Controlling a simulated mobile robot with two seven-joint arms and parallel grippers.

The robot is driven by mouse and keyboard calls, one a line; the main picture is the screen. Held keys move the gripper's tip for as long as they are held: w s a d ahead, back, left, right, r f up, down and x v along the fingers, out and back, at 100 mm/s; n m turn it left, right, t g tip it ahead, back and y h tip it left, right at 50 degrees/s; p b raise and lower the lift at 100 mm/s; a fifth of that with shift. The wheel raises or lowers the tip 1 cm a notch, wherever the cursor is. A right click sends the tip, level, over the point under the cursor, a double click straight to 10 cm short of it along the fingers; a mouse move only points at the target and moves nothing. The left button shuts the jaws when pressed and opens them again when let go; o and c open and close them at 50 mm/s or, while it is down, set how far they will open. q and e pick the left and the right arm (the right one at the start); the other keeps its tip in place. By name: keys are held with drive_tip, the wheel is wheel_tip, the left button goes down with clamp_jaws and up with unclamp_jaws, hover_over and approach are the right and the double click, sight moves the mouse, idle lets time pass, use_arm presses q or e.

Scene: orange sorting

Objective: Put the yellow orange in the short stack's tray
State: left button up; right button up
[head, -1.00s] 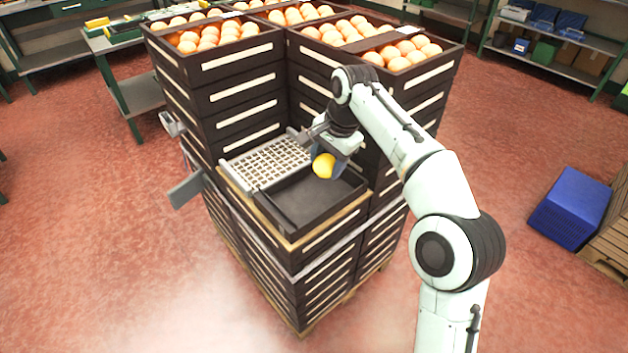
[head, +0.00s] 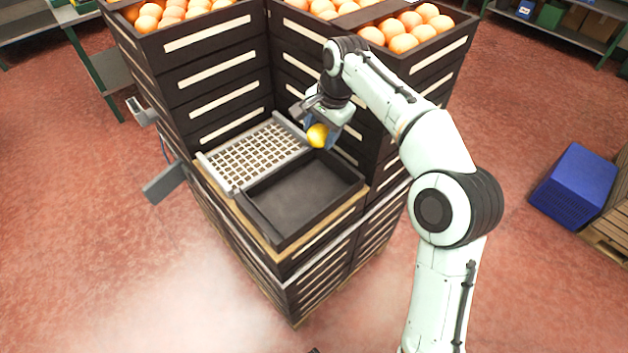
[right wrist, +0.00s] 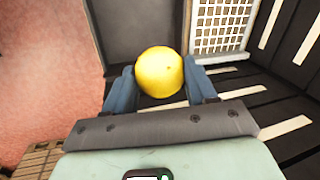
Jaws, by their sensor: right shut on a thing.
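The yellow orange (head: 317,136) is held between the fingers of my right gripper (head: 323,132), above the back of the short stack. In the right wrist view the yellow orange (right wrist: 160,72) sits between the two blue fingers (right wrist: 161,90). The short stack's tray (head: 302,205) is dark and empty where I can see it, and lies below and in front of the orange. The orange is above the tray, not touching its floor. My left gripper is not in view.
A white grid (head: 256,155) lies left of the tray. Tall stacks of dark crates (head: 214,75) filled with oranges rise behind and beside it. Blue crates (head: 575,190) stand on the floor at right. A grey metal plate (head: 164,184) juts out at the stack's left.

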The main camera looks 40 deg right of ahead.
wheel_tip(320, 180, down, 11)
drive_tip(key=shift+r+b, duration=0.2)
drive_tip(key=shift+b, duration=0.9)
drive_tip(key=shift+f+b, duration=0.4)
drive_tip(key=shift+f, duration=2.15)
drive_tip(key=shift+f, duration=0.15)
drive_tip(key=o, duration=1.1)
